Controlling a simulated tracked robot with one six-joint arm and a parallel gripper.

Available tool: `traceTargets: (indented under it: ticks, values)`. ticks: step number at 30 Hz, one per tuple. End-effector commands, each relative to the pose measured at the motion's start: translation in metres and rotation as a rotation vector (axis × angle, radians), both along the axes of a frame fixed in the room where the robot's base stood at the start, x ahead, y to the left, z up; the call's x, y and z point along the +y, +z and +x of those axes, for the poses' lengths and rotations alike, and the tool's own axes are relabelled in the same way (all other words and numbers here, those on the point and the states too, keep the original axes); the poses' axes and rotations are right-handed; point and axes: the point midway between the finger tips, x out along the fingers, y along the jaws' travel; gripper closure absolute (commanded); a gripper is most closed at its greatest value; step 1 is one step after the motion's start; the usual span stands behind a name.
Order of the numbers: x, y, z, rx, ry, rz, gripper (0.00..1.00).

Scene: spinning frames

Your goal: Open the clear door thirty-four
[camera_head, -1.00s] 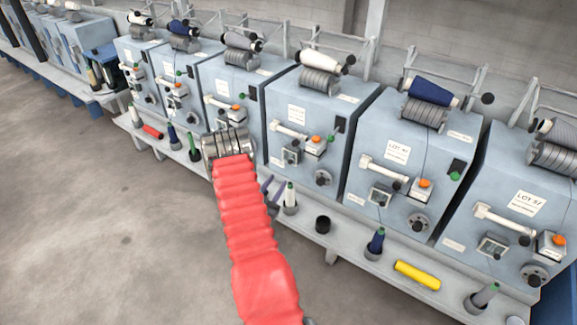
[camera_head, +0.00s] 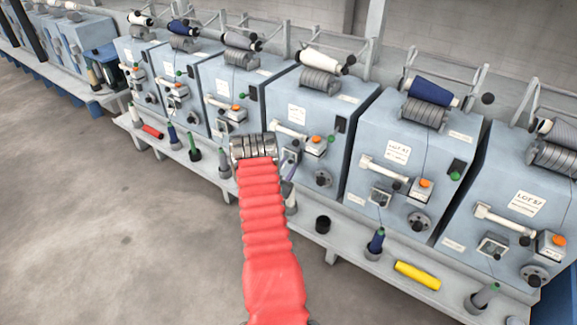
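My arm in its red ribbed sleeve reaches in from the bottom and ends in a metal wrist. Small framed window-like doors sit low on the machine fronts. One is on the machine right of the middle (camera_head: 380,197), another on the far-right machine (camera_head: 492,247). I cannot read a number thirty-four anywhere.
A ledge (camera_head: 345,258) runs below the machines. It carries green-tipped spindles, a black cup (camera_head: 323,224), a blue bobbin (camera_head: 376,241) and a yellow tube (camera_head: 417,275). White bar handles and orange-buttoned boxes jut from the machine fronts. The floor at left is clear.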

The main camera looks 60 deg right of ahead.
Motion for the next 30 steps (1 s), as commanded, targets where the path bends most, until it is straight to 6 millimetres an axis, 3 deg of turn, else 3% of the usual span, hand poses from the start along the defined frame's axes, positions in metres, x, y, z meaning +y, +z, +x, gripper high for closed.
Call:
traceTargets:
  ticks: [4,18,29,30]
  values:
    - [0.0002,0.0,0.0,0.0,0.0,0.0,0.66]
    - [0.0004,-0.0001,-0.0002,-0.001,-0.001,0.0,0.99]
    - [0.0004,-0.0004,-0.0009,0.0,-0.002,0.0,1.0]
    - [-0.0067,-0.0005,-0.001,-0.001,-0.002,0.0,1.0]
